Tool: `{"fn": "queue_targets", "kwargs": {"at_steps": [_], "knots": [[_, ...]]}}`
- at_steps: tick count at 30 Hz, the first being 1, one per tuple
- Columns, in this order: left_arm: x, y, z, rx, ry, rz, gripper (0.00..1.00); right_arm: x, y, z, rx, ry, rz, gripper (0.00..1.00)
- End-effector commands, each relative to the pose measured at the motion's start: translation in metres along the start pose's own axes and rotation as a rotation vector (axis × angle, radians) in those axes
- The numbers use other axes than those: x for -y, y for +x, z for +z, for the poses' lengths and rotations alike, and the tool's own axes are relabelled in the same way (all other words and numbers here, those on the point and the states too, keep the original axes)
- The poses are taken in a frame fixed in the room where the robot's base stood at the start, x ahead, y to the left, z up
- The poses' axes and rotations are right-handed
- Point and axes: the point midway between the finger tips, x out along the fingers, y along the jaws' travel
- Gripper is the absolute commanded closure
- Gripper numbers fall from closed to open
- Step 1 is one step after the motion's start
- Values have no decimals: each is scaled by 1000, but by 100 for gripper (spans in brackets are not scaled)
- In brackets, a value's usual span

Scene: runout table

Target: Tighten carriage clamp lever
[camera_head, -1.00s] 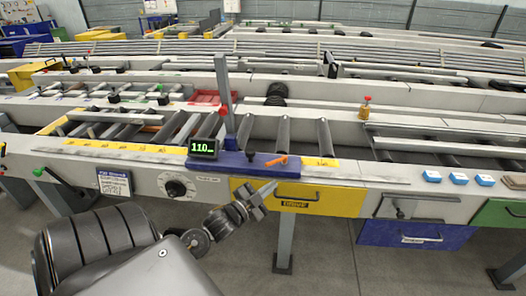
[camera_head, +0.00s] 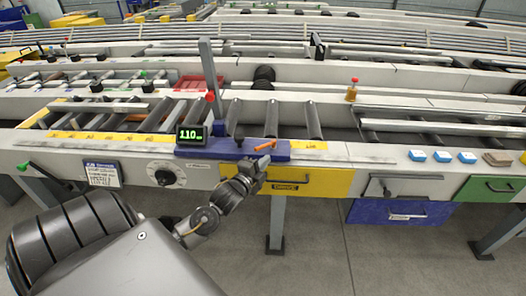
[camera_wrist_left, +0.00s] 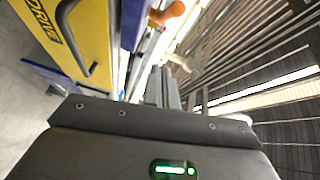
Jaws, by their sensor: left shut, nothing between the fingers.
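The orange clamp lever (camera_head: 265,145) sits at the right end of the blue carriage (camera_head: 222,153) on the front rail. In the left wrist view the lever's orange knob (camera_wrist_left: 168,13) is at the top, partly cut off by the frame. My left gripper (camera_head: 262,164) is shut and empty just below and in front of the lever, with a small apparent gap. Its dark fingers show in the left wrist view (camera_wrist_left: 164,88), below the knob. The carriage's green display (camera_head: 191,135) reads about 110. My right gripper is not in view.
A yellow drawer (camera_head: 318,181) is under the rail, right beside my gripper, with a blue drawer (camera_head: 372,212) farther right. A black knob (camera_head: 239,140) stands left of the lever. A grey upright post (camera_head: 209,75) rises from the carriage. Blue blocks (camera_head: 441,156) lie on the right.

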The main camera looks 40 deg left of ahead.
Motion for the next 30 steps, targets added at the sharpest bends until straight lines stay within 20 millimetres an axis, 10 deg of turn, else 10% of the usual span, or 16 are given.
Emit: {"fn": "queue_targets", "kwargs": {"at_steps": [6, 15, 30], "knots": [[2, 44, 0, 1, 0, -1, 100, 0, -8, -1, 0, 0, 0, 43], [0, 50, 35, 1, 1, 2, 100, 0, -15, -1, 0, 0, 0, 43], [0, 51, 38, -2, 0, 1, 100, 0, -15, -1, 1, 0, 0, 43]]}}
